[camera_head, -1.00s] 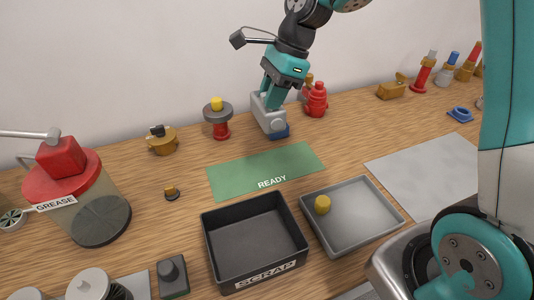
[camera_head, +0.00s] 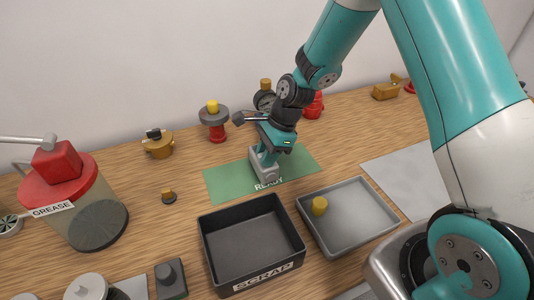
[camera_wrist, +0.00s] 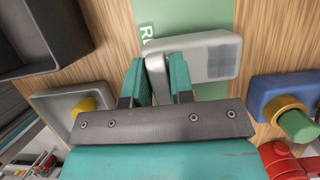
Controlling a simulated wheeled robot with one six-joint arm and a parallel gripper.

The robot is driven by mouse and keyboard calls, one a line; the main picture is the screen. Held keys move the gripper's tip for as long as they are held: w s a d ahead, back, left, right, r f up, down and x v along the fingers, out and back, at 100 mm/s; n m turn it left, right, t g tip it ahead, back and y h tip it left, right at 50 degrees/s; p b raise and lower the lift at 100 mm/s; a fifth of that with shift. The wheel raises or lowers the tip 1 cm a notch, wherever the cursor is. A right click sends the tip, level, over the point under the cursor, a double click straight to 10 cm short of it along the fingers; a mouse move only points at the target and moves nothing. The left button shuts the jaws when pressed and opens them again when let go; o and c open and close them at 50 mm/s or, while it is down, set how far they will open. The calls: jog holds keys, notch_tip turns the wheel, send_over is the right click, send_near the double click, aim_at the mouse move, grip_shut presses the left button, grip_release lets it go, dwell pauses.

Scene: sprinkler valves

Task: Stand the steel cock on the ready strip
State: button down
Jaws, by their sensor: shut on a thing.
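The steel cock (camera_head: 265,166) is a pale grey body with a rounded front. My gripper (camera_head: 263,152) is shut on it from above, over the green ready strip (camera_head: 228,181). The cock looks upright, its lower end at or just above the strip near the READY lettering; I cannot tell if it touches. In the wrist view, my gripper's teal fingers (camera_wrist: 160,80) close around a narrow grey part of the cock (camera_wrist: 200,52), whose wider body extends right over the strip (camera_wrist: 182,16). The fingers partly hide it.
The black scrap bin (camera_head: 212,261) and grey tray (camera_head: 348,248) stand in front of the strip. Behind it are a red-based valve (camera_head: 217,131) and a brass valve (camera_head: 158,145). The strip's left part is clear.

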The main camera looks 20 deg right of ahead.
jog(key=shift+f, duration=0.15)
jog(key=c, duration=1)
grip_release()
jog(key=b+v, duration=0.1)
jog(key=v, duration=1.1)
jog(key=s+a+r+n, duration=0.3)
jog(key=s+n, duration=0.5)
jog(key=s+a+r+n, duration=0.3)
jog(key=s+n, duration=0.5)
jog(key=s+a+r+n, duration=0.3)
jog(key=s+n, duration=0.4)
jog(key=n, duration=0.2)
jog(key=shift+s+a+r, duration=0.3)
jog(key=shift+s+r, duration=0.1)
